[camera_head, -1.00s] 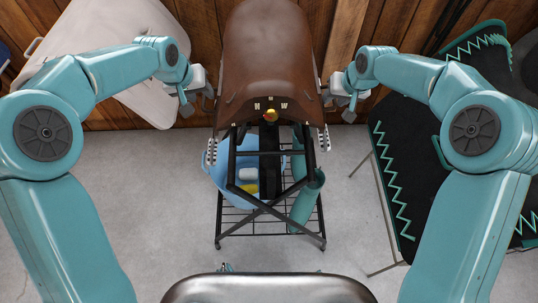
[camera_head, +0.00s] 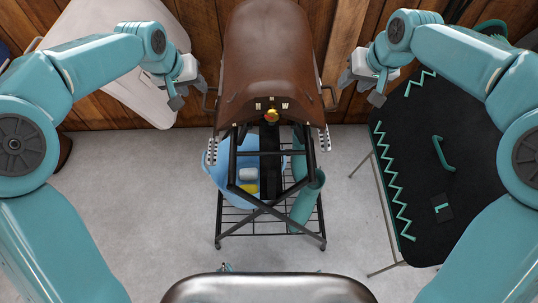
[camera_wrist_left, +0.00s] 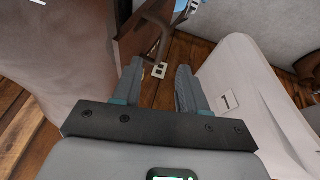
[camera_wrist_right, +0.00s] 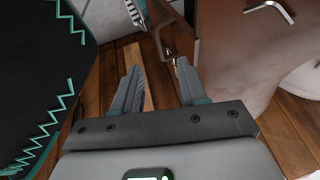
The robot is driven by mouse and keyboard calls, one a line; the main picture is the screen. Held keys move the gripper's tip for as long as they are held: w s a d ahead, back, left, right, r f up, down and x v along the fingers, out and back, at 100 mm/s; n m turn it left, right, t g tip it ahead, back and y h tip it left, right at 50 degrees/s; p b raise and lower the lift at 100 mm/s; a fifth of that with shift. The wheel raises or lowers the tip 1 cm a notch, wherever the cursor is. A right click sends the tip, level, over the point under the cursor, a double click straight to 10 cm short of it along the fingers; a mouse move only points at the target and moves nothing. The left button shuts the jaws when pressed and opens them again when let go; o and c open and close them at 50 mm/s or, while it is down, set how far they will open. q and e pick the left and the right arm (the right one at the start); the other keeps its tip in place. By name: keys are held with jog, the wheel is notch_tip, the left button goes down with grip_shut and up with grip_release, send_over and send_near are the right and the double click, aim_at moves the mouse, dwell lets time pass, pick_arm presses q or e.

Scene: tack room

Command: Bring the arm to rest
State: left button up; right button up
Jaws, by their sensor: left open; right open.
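My left gripper (camera_head: 188,92) is to the left of the brown saddle-shaped body (camera_head: 266,60), apart from it. In the left wrist view its two fingers (camera_wrist_left: 160,88) are spread with nothing between them. My right gripper (camera_head: 364,86) is to the right of the brown body, also apart from it. In the right wrist view its fingers (camera_wrist_right: 158,90) are spread and empty. A dark handle stands out on each side of the brown body, the left handle (camera_head: 209,99) and the right handle (camera_head: 330,98).
The brown body rests on a black wheeled frame (camera_head: 270,243) holding a blue tub (camera_head: 220,178) and a teal roll (camera_head: 306,203). Grey floor (camera_head: 130,200) is open between.

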jog(key=shift+s+d+r, duration=0.1)
jog(key=shift+s+r, duration=0.1)
jog(key=shift+r, duration=0.2)
jog(key=shift+r, duration=0.1)
